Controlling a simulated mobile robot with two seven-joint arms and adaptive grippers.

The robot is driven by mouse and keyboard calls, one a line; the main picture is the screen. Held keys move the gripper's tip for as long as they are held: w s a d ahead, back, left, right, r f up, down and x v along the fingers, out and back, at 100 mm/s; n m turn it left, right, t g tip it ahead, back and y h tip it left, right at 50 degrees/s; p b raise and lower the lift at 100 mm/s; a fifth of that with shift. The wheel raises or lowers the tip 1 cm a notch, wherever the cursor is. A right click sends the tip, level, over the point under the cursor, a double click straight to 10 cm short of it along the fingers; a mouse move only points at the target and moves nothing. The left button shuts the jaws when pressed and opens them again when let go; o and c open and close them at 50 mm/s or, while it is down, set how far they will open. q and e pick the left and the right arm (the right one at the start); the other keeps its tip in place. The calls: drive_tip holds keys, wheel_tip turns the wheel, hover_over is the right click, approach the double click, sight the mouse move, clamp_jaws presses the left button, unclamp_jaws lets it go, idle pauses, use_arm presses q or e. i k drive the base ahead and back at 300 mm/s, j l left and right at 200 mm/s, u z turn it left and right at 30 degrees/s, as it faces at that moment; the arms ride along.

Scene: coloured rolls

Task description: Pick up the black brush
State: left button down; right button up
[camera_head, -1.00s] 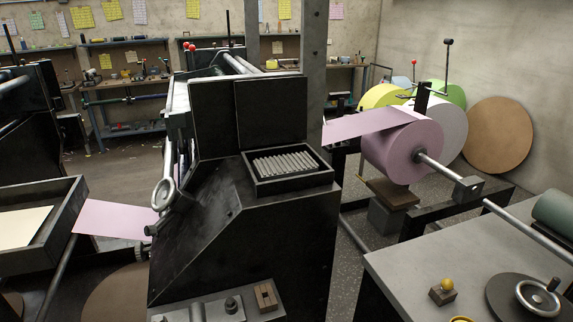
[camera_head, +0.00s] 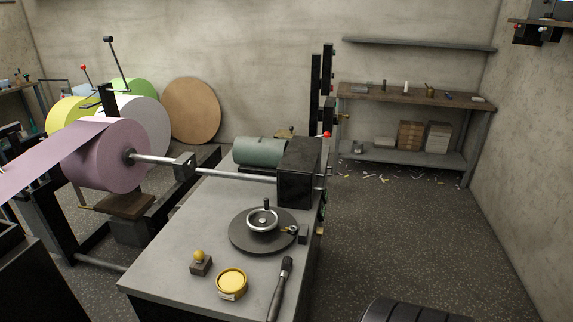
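A long dark object that looks like the black brush (camera_head: 281,287) lies near the right front edge of the grey worktable (camera_head: 165,273). Its thick black end points away from me, and its thinner grey end points toward me. It lies to the right of a round yellow tin (camera_head: 232,282). Neither of my grippers is in view.
A small block with a yellow knob (camera_head: 201,262) and a round dark plate with a handwheel (camera_head: 263,232) also stand on the worktable. A black box (camera_head: 297,172) stands at its back right. Speckled floor (camera_head: 420,230) is open to the right.

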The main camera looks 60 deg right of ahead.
sight(288, 260)
drive_tip(key=z, duration=1.7)
drive_tip(key=i+l+u, duration=0.1)
drive_tip(key=l, duration=0.25)
drive_tip(key=i+l+u, duration=0.1)
drive_tip(key=l, duration=0.3)
drive_tip(key=i+l, duration=0.15)
drive_tip(key=l, duration=0.2)
drive_tip(key=i+l+u, duration=0.15)
drive_tip(key=l, duration=0.25)
drive_tip(key=k, duration=0.05)
